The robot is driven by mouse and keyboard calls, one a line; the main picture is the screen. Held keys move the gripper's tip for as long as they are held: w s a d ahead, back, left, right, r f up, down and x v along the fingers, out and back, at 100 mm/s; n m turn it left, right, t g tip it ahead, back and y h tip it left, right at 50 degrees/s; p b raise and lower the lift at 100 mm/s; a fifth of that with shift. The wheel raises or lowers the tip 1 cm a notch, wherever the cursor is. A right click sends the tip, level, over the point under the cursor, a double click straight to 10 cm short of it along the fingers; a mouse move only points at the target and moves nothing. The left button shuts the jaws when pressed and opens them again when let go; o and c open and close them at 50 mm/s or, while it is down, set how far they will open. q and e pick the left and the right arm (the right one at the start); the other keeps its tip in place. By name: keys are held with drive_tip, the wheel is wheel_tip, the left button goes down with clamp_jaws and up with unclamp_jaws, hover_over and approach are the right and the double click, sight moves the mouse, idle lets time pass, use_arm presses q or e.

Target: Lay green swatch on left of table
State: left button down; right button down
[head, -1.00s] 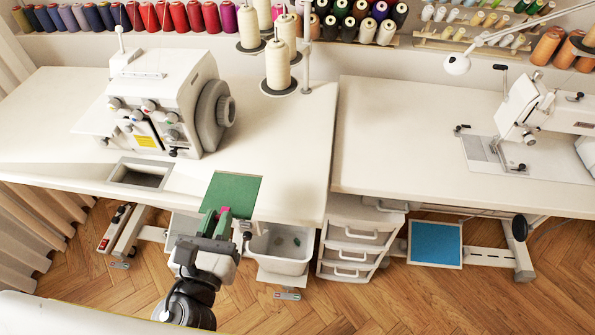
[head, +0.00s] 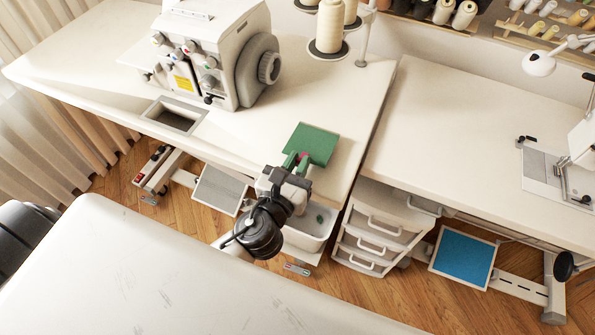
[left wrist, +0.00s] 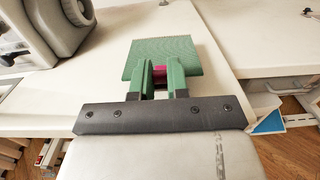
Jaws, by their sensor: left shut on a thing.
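The green swatch (head: 318,143) is a flat square over the front right part of the left table (head: 250,135). My left gripper (head: 297,161) is shut on its near edge, at a small pink piece between the fingers. In the left wrist view the swatch (left wrist: 166,48) extends flat ahead of the green fingers (left wrist: 161,75), over the white table top. I cannot tell whether the swatch touches the table or is held just above it. My right gripper is not in view.
A white overlock machine (head: 222,60) stands on the left table, with thread cones (head: 329,25) behind. A rectangular opening (head: 175,117) lies near the front edge. White drawers (head: 372,240) stand below, right of a bin (head: 312,228). A blue panel (head: 463,258) is farther right.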

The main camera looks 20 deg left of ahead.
use_arm(q)
drive_tip(key=shift+f+b, duration=0.4)
drive_tip(key=shift+f, duration=1)
drive_tip(key=shift+f, duration=0.1)
drive_tip(key=shift+f, duration=0.15)
drive_tip(key=c, duration=1.1)
unclamp_jaws()
